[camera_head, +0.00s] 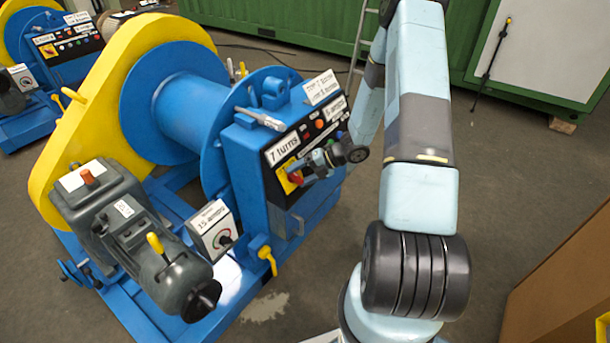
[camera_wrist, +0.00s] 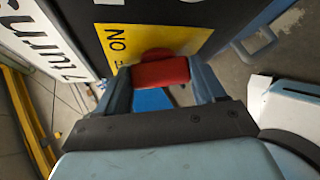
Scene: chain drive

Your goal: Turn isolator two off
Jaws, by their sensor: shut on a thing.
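A red isolator handle (camera_wrist: 161,73) sits on a yellow plate (camera_wrist: 187,40) in the wrist view. The word ON shows on the plate to the left of the handle; other lettering is cut off by my finger. My gripper (camera_wrist: 162,78) is shut on the red handle, one finger on each side. In the head view my gripper (camera_head: 295,178) is at the lower part of the near winch's black panel and covers most of the handle. The yellow plate (camera_head: 287,184) shows behind it. I see no isolator number that I can read.
The near blue winch has a control box (camera_head: 245,165), a "7 turns" label (camera_head: 285,149), a grey motor (camera_head: 135,230) and a yellow lever (camera_head: 267,258). A second winch (camera_head: 60,50) stands at the back left. A brown box (camera_head: 565,275) is at the right. Floor between is clear.

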